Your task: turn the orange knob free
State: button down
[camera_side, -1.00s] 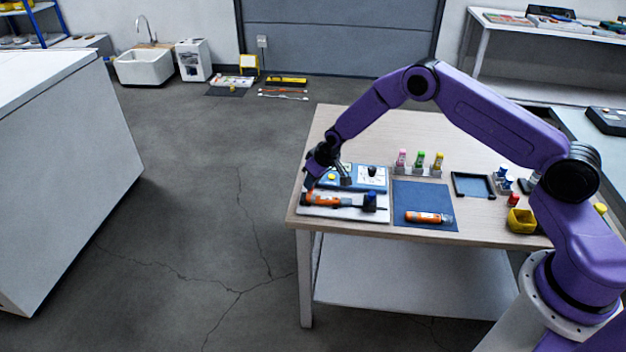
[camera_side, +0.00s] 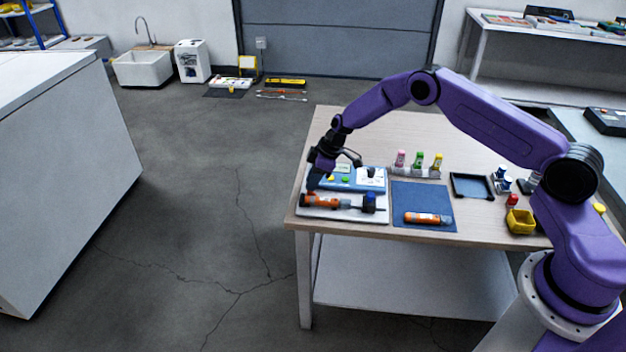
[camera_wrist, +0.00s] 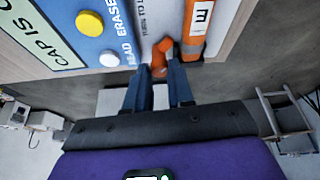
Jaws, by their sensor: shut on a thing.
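An orange cylinder (camera_side: 322,201) with a dark shaft lies on the white board (camera_side: 345,216) at the table's left edge. My gripper (camera_wrist: 159,66) is shut on the knob, one dark blue finger on each side. In the side view my gripper (camera_side: 312,184) is at the left end of the cylinder, and the knob there is hidden or too small to tell.
A blue panel (camera_side: 345,183) with yellow and green buttons lies just behind the cylinder. A blue mat (camera_side: 425,194) holds another orange cylinder (camera_side: 428,218). Small capped bottles (camera_side: 419,160) stand in a rack behind.

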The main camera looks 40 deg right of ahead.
jog(key=n+g, duration=0.1)
jog(key=n, duration=0.2)
jog(key=shift+w+n+y, duration=0.15)
jog(key=shift+n+y, duration=0.15)
jog(key=shift+y, duration=0.1)
jog(key=shift+w+n+g, duration=0.15)
jog(key=shift+n+g, duration=0.75)
jog(key=shift+n, duration=1)
jog(key=shift+d, duration=0.1)
jog(key=c, duration=1)
grip_release()
jog(key=shift+r, duration=0.1)
jog(key=v, duration=1.7)
jog(key=shift+d, duration=0.1)
